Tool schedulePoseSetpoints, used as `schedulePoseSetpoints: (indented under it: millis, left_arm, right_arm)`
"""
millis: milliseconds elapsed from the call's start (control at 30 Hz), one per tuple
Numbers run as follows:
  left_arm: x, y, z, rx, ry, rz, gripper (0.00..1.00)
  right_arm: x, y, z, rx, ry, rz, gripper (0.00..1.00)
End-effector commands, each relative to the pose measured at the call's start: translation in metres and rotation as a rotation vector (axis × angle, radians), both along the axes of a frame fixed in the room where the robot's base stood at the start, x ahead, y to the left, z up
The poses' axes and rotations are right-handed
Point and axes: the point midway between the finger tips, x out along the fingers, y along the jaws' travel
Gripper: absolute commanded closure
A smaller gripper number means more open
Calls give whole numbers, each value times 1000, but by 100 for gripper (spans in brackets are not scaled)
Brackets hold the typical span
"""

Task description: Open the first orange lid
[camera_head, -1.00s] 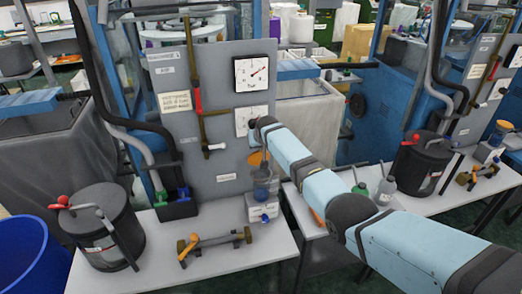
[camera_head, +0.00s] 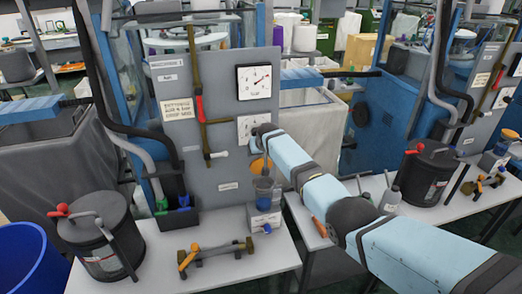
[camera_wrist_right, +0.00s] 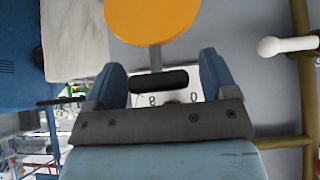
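The disc is just beyond the fingertips, and I cannot tell whether anything touches. In the head view my arm partly hides the gripper beside the grey panel. My left gripper is not in view.
A grey panel (camera_head: 220,150) with gauges and a brass pipe stands behind the jar. A black pot (camera_head: 100,235), a brass-and-orange tool (camera_head: 215,252) and a white bench (camera_head: 165,275) are in front. A similar bench with another orange lid (camera_head: 508,133) is at right.

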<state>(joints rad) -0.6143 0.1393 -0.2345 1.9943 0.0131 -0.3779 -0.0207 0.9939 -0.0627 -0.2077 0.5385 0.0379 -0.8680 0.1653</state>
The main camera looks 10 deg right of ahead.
Motion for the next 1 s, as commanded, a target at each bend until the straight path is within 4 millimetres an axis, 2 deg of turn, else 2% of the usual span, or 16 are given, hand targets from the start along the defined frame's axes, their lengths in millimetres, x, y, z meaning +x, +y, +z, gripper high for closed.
schedulePoseSetpoints:
  millis: [267,467,733,1000]
  left_arm:
    - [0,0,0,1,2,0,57]
    - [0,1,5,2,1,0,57]
    - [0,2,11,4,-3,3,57]
    - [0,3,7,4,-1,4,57]
  right_arm:
    - [0,0,3,0,-1,0,21]
    - [-8,0,14,1,-2,1,21]
    - [-35,-1,46,1,-4,1,21]
    - [-65,-2,85,1,-2,1,21]
